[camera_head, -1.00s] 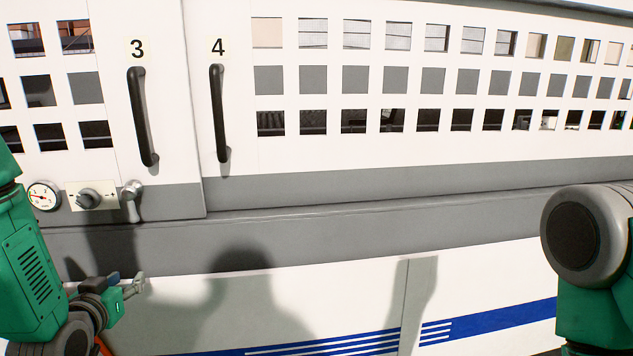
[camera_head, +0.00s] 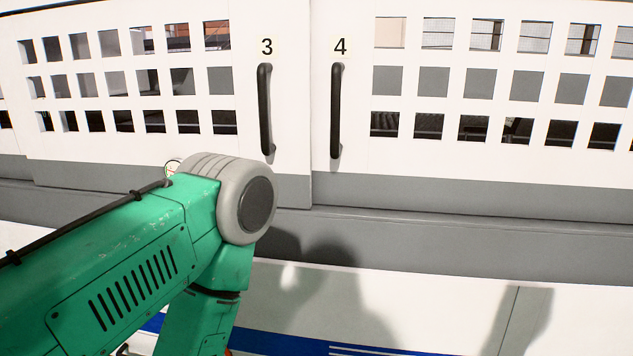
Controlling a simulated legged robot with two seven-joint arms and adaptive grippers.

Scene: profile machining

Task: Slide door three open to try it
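Door three (camera_head: 290,120) is a white perforated panel with a "3" label (camera_head: 267,46) and a black upright bar handle (camera_head: 265,110). Its right edge meets door four (camera_head: 353,110), which has a "4" label (camera_head: 340,46) and its own black handle (camera_head: 335,110); I see no gap between them. Both handles are free, with nothing touching them. My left arm crosses the lower left, its grey joint in front of the panel below and left of handle three. Neither of my grippers can be made out; the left arm's far end runs out of the bottom of the picture.
A grey ledge (camera_head: 440,225) runs below the doors, above a white lower panel (camera_head: 430,305) with blue stripes. A gauge (camera_head: 172,167) is mostly hidden behind my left arm's joint. The space before both handles and to the right is clear.

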